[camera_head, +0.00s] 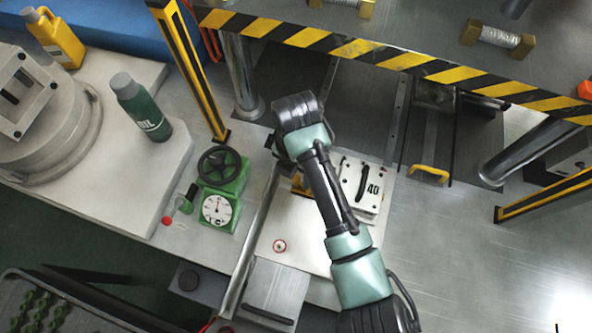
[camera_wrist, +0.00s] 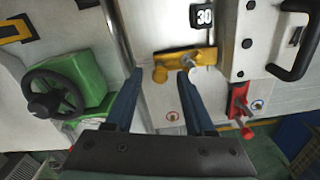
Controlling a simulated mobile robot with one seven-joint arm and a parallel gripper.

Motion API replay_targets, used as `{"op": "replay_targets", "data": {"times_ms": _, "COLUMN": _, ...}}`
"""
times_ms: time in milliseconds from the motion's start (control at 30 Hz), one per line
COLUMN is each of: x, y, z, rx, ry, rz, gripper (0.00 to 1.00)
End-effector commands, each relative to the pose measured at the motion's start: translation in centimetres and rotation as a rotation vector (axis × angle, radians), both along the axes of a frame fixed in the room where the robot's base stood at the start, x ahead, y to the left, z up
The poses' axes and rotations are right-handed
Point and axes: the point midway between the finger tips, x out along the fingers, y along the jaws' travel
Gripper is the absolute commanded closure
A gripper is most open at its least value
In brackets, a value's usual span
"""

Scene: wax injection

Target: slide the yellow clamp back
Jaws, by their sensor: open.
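The yellow clamp (camera_wrist: 199,52) is a bar with a yellow knob and a pale metal pin, on the white block in the upper middle of the wrist view. In the head view only a small yellow part (camera_head: 301,184) shows beside my arm; the rest is hidden. My gripper (camera_wrist: 162,75) is open, its two blue fingers pointing at the clamp. The clamp's yellow knob appears between the fingertips, with the right tip by the pin. I cannot tell whether they touch. The head view does not clearly show the fingers.
A green unit with a black handwheel (camera_wrist: 52,93) stands left of my fingers. A red clamp (camera_wrist: 238,102) and a black handle (camera_wrist: 296,42) are at the right. A striped crossbar (camera_head: 352,48) spans the back. Bare metal table (camera_head: 440,235) lies right of my arm.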

Motion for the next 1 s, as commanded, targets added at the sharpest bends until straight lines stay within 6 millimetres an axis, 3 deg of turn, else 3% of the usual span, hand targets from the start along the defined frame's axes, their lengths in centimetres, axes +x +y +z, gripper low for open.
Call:
{"op": "replay_targets", "data": {"times_ms": 233, "x": 0.01, "y": -0.01, "z": -0.12, "rx": 0.0, "ry": 0.0, "rz": 0.0, "gripper": 0.46}}
{"op": "replay_targets", "data": {"times_ms": 500, "x": 0.01, "y": -0.01, "z": -0.08, "rx": -0.001, "ry": -0.001, "rz": 0.0, "gripper": 0.93}}
{"op": "replay_targets", "data": {"times_ms": 567, "x": 0.02, "y": -0.01, "z": -0.08, "rx": -0.001, "ry": -0.001, "rz": 0.0, "gripper": 1.0}}
{"op": "replay_targets", "data": {"times_ms": 1000, "x": 0.03, "y": -0.01, "z": -0.04, "rx": -0.001, "ry": -0.001, "rz": 0.0, "gripper": 1.0}}
